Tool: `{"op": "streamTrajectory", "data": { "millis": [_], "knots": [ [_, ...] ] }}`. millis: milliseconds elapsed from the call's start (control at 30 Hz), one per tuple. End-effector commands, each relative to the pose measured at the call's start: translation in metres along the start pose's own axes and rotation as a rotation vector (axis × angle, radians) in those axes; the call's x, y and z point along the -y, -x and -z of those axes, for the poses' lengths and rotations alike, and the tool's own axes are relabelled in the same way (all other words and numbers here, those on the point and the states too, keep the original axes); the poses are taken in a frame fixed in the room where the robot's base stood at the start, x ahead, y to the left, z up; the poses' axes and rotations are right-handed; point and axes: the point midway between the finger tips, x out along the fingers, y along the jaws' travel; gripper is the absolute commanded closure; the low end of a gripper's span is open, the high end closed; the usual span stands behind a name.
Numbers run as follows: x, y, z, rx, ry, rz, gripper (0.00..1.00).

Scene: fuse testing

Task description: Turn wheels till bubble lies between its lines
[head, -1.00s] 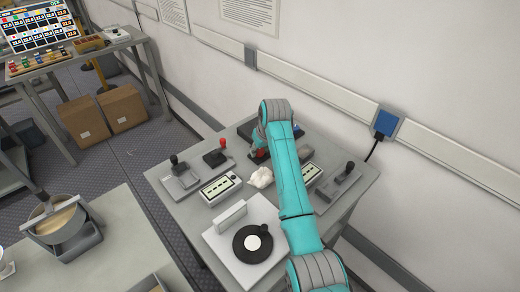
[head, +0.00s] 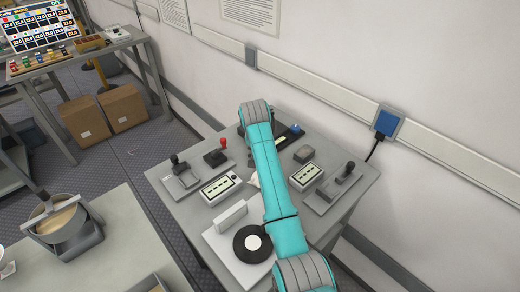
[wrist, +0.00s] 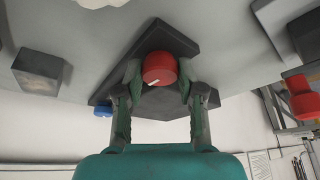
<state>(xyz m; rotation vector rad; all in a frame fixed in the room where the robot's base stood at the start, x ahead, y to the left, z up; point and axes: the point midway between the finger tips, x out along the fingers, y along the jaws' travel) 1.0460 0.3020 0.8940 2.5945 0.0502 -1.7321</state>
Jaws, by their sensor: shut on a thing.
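In the wrist view my gripper (wrist: 158,85) is shut on a red wheel (wrist: 160,67) with a white mark on its face. The wheel sits on a dark angular plate (wrist: 120,83). A blue wheel (wrist: 103,110) shows at the plate's left edge, apart from my fingers. In the head view the blue wheel (head: 296,128) shows at the back of the table, right of my arm. There my arm hides the red wheel and my gripper. I cannot make out the bubble or its lines in either view.
A wall stands close behind.

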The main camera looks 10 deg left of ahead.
Motion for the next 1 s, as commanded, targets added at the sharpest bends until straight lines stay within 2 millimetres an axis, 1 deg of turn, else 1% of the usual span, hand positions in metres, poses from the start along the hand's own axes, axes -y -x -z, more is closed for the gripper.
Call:
{"op": "streamTrajectory", "data": {
  "millis": [300, 600, 800, 1000],
  "knots": [
    [0.0025, 0.0, 0.0002, 0.001, -0.271, -0.114, 0.97],
    [0.0031, 0.0, 0.001, 0.001, -0.483, -0.202, 0.97],
    [0.0036, -0.0004, 0.001, 0.001, -0.572, -0.238, 0.97],
    [0.0039, -0.0003, 0.0014, 0.0, -0.618, -0.256, 0.97]
  ]
}}
